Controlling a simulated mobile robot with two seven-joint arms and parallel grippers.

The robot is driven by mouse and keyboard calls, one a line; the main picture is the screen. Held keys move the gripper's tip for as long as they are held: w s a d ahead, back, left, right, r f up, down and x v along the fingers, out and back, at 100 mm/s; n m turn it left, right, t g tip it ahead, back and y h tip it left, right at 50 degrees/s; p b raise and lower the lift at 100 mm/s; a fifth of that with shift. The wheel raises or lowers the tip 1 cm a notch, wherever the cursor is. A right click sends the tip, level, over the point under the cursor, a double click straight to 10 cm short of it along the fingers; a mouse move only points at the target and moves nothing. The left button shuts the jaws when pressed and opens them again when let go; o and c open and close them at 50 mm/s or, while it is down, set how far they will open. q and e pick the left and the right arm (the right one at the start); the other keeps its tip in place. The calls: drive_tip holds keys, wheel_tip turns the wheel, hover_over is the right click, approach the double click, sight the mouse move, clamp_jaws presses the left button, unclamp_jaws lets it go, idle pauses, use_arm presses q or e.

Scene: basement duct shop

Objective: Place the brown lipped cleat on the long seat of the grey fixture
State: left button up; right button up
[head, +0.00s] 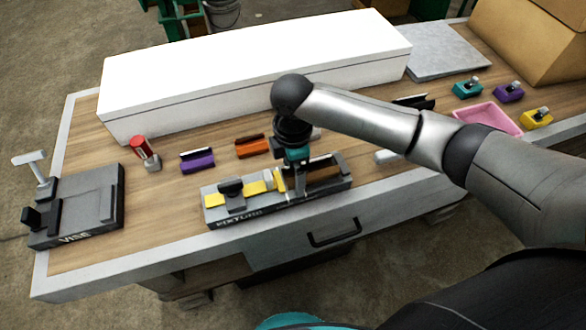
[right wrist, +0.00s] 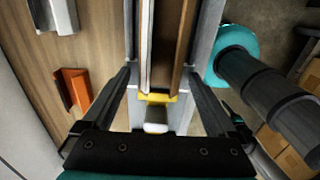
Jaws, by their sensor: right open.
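The grey fixture (head: 270,213) lies near the table's front edge, with yellow parts and a dark clamp on its left half. The brown lipped cleat (head: 324,164) lies lengthwise along the fixture's right half, at the long seat. It also shows in the right wrist view (right wrist: 172,45) as a long strip in line with the fixture. Whether it sits fully flat is unclear. My right gripper (right wrist: 160,75) is open, its fingers on either side of the fixture near the cleat's end and a yellow block. In the head view my right arm hides part of the fixture. My left gripper is out of view.
Purple (head: 198,161) and orange (head: 252,147) cleats lie behind the fixture, with a red-topped tool (head: 145,153) farther left. A grey vise (head: 90,210) stands at the left. A long white box (head: 250,75) fills the back. A pink tray (head: 487,118) lies right.

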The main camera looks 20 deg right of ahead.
wheel_tip(320, 180, up, 12)
drive_tip(key=p, duration=0.2)
drive_tip(key=shift+r+p, duration=0.15)
drive_tip(key=shift+p, duration=0.15)
